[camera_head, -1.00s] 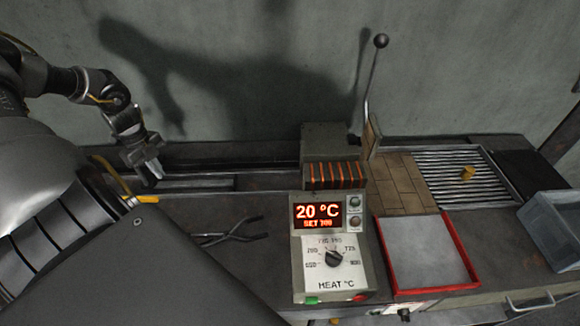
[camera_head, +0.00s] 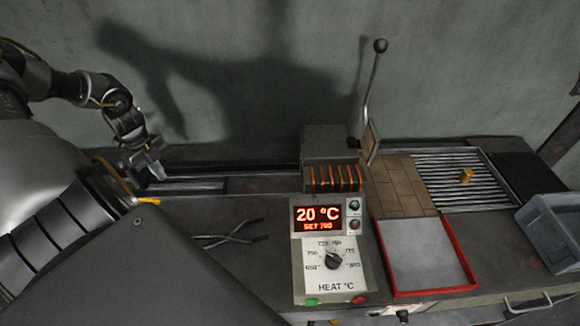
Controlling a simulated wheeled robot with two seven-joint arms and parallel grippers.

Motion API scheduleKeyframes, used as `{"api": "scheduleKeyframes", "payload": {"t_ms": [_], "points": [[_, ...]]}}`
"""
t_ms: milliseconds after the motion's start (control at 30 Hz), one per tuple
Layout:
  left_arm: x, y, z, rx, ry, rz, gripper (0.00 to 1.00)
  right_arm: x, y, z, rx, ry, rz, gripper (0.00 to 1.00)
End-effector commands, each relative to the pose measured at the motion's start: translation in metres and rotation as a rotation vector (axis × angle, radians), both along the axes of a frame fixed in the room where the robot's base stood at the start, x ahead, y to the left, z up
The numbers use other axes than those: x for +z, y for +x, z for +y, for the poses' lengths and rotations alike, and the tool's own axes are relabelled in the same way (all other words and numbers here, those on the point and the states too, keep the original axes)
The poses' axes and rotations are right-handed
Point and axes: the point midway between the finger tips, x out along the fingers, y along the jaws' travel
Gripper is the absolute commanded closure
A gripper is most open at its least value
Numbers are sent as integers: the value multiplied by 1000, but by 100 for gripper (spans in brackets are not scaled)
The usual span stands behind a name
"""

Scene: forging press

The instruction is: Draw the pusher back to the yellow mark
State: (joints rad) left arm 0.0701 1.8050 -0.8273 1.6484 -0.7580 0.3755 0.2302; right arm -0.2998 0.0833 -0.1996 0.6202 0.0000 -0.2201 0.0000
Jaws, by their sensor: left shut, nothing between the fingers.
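My left gripper (camera_head: 154,165) is at the left, low over the far left end of a long dark rail channel (camera_head: 235,167) that runs along the back of the bench to the heater. Its fingers look shut, with nothing seen between them. A flat grey metal strip (camera_head: 190,186) lies along the channel just right of the gripper; I cannot tell whether it is the pusher. Whether the gripper touches anything is unclear. I cannot make out the yellow mark. My right gripper is out of view.
The heater (camera_head: 333,172) has orange coils and a box reading 20 °C (camera_head: 318,214). Tongs (camera_head: 232,236) lie on the bench. To the right are an upright lever (camera_head: 371,85), a red-rimmed tray (camera_head: 462,250), a slatted rack (camera_head: 452,185) with a small brass-coloured piece (camera_head: 466,176), and a grey-blue bin (camera_head: 560,230).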

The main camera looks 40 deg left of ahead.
Motion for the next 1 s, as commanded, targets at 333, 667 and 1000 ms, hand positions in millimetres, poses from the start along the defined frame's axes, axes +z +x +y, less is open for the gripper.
{"api": "scheduleKeyframes", "payload": {"t_ms": [333,667,1000], "points": [[45,0,0,0,0,0,100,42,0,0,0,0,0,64],[87,0,0,0,0,0,100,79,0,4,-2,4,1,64],[123,0,1,-1,1,0,100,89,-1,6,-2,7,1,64]]}}
